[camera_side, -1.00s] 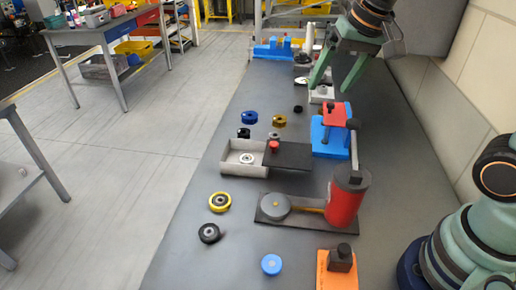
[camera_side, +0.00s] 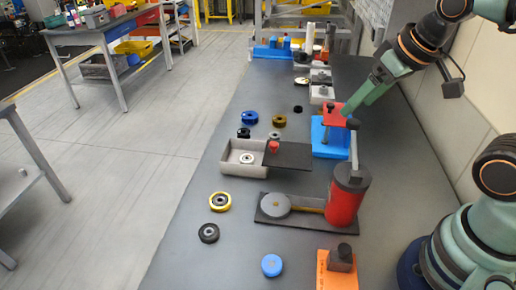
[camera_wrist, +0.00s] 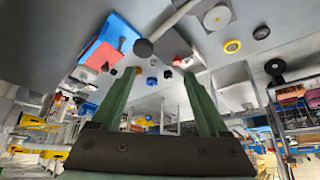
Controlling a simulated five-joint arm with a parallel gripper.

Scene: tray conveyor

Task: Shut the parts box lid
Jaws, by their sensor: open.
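The parts box (camera_side: 229,168) is a light grey open tray with a white-and-dark ring part inside. Its dark lid (camera_side: 292,155) lies to the right, leaving the left part of the box uncovered. A red knob (camera_side: 274,147) stands at the lid's left end, and it also shows in the wrist view (camera_wrist: 177,62). My gripper (camera_side: 347,108) is at the right, near the red-topped blue fixture and apart from the lid. In the wrist view its two green fingers (camera_wrist: 162,73) are spread with nothing between them.
The blue fixture with a red top (camera_side: 331,136) stands right of the lid. A red cylinder (camera_side: 346,205) with a grey post stands in front. Several round parts, including a yellow ring (camera_side: 220,201), lie around the box.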

